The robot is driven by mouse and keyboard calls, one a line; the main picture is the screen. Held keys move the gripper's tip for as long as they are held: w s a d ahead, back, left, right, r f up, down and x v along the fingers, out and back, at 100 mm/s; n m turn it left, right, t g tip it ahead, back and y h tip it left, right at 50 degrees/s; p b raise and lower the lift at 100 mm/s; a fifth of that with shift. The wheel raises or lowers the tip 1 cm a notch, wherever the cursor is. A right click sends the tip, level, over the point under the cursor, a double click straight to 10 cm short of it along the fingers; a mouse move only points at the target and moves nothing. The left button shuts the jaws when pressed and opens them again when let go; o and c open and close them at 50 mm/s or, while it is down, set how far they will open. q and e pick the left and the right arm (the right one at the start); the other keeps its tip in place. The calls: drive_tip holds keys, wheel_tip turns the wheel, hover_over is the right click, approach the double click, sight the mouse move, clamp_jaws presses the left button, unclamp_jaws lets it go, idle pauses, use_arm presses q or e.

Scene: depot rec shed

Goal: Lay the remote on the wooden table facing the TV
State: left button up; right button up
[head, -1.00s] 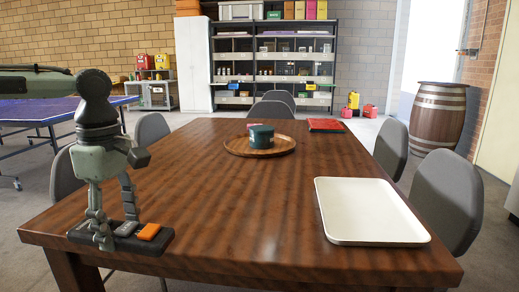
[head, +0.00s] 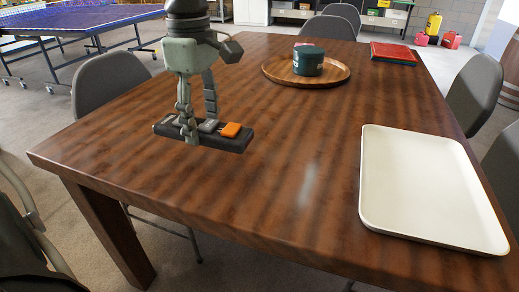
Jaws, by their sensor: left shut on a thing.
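The remote (head: 238,142) is a long dark bar with grey buttons and an orange one at its right end. My left gripper (head: 199,122) points down from above and is shut on the remote near its middle. The remote lies flat, over the left part of the wooden table (head: 290,140); I cannot tell whether it touches the top. No TV shows in view. My right gripper is not in view.
A white tray (head: 430,185) lies at the table's right. A round wooden tray (head: 335,72) with a dark green tin (head: 308,60) and a red book (head: 393,53) are farther back. Grey chairs stand around. The table's middle and near left are clear.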

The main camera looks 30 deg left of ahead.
use_arm(q)
hover_over(252, 183)
wheel_tip(252, 183, down, 6)
drive_tip(key=shift+r+b, duration=0.2)
drive_tip(key=shift+b, duration=0.25)
wheel_tip(252, 183, down, 4)
drive_tip(key=shift+s+r, duration=0.1)
drive_tip(key=shift+r, duration=0.05)
drive_tip(key=shift+f, duration=0.2)
drive_tip(key=o, duration=1.1)
drive_tip(key=shift+o, duration=1.1)
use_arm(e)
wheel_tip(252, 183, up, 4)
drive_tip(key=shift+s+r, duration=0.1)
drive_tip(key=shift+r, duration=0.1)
